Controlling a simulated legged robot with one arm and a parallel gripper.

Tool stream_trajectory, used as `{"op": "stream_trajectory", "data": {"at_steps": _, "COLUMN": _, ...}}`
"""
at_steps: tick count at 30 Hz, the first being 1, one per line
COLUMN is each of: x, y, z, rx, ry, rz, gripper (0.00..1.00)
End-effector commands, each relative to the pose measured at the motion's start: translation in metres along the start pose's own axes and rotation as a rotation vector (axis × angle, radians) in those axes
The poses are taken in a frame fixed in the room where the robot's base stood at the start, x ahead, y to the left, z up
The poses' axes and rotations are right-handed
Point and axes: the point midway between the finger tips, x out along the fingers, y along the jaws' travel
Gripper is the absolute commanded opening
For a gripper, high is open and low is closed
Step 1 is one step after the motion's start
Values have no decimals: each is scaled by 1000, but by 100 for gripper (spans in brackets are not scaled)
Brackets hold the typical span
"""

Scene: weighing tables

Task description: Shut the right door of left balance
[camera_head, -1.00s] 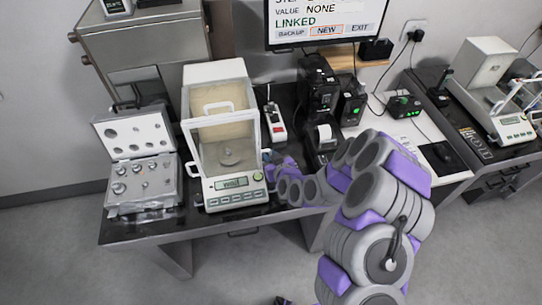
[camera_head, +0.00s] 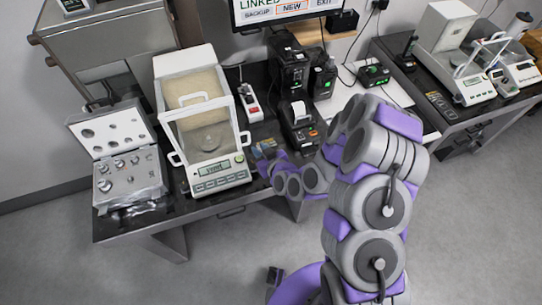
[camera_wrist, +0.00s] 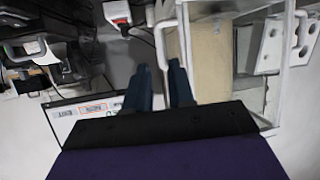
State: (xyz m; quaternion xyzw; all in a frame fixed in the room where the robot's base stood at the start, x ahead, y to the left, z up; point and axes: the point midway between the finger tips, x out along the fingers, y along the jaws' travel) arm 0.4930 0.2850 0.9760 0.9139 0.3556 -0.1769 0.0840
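The left balance (camera_head: 219,178) stands on the dark table, with a glass chamber, a round pan (camera_head: 208,139) and a lit display. A white handle sits on its front. The white right door handle (camera_head: 243,138) shows at its right side, and a white handle (camera_wrist: 159,42) stands just ahead of my fingers in the wrist view. How far the right door stands open is hard to tell. My gripper (camera_head: 259,152) is right of the balance's front corner. In the wrist view my gripper (camera_wrist: 161,72) has two dark fingers apart, with nothing between them.
An open case of weights (camera_head: 128,165) lies left of the balance. A red-and-white device (camera_head: 250,104), a black printer (camera_head: 298,122) and black boxes stand to the right and behind. Another balance (camera_head: 468,87) is on the right table.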

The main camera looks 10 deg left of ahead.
Motion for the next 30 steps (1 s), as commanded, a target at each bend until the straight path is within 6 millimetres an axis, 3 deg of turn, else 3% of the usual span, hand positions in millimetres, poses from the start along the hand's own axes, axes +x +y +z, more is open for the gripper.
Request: {"op": "stream_trajectory", "data": {"at_steps": 30, "x": -75, "y": -1, "z": -1, "rx": 4, "ry": -1, "rz": -3, "gripper": 23}}
